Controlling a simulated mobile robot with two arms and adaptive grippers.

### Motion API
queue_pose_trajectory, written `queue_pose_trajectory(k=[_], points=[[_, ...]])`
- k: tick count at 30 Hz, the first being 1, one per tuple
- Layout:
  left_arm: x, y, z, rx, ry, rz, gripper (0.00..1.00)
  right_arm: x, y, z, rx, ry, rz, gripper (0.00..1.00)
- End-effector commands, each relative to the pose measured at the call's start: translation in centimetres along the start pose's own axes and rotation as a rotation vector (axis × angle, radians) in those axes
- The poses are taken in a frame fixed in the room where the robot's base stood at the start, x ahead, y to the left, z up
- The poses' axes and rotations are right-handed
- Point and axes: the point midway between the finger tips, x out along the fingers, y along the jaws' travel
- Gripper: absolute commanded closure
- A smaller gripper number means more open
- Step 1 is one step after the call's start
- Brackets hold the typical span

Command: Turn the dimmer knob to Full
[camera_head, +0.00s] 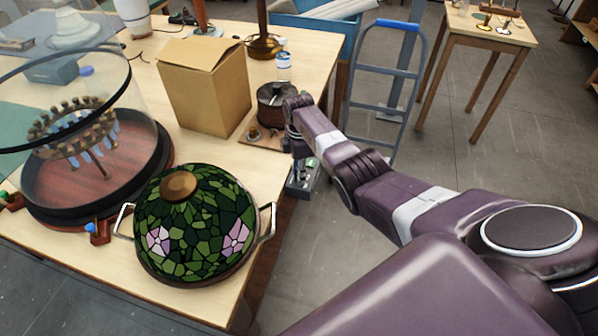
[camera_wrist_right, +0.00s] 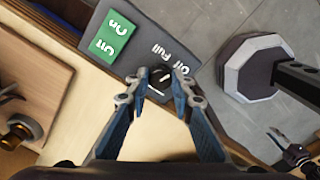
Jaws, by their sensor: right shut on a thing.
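The dimmer box is a dark grey panel (camera_wrist_right: 121,58) at the table's edge in the right wrist view. It also shows in the head view (camera_head: 304,184), partly below my arm. On it sit a green On/Off switch (camera_wrist_right: 110,38) and a black dimmer knob (camera_wrist_right: 160,76) with "Off" and "Full" lettering beside it. My right gripper (camera_wrist_right: 158,82) points at the panel with its blue fingers on both sides of the knob, shut on it. A light mark shows on the knob, but I cannot tell exactly where it points. My left gripper is in neither view.
On the table (camera_head: 300,50) stand a cardboard box (camera_head: 203,88), a stained-glass pot-like shade (camera_head: 198,225), a glass-domed round base (camera_head: 95,165) and a dark round canister (camera_head: 275,108). A blue-topped hand truck (camera_head: 385,75) stands beyond my right arm.

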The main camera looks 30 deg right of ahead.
Motion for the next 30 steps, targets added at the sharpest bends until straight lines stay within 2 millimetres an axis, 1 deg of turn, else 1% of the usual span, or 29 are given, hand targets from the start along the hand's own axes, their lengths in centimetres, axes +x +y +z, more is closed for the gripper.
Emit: queue_pose_trajectory(k=[30], points=[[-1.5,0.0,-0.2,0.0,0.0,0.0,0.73,-0.2,0.2,0.1,0.964,0.0,0.004,1.0]])
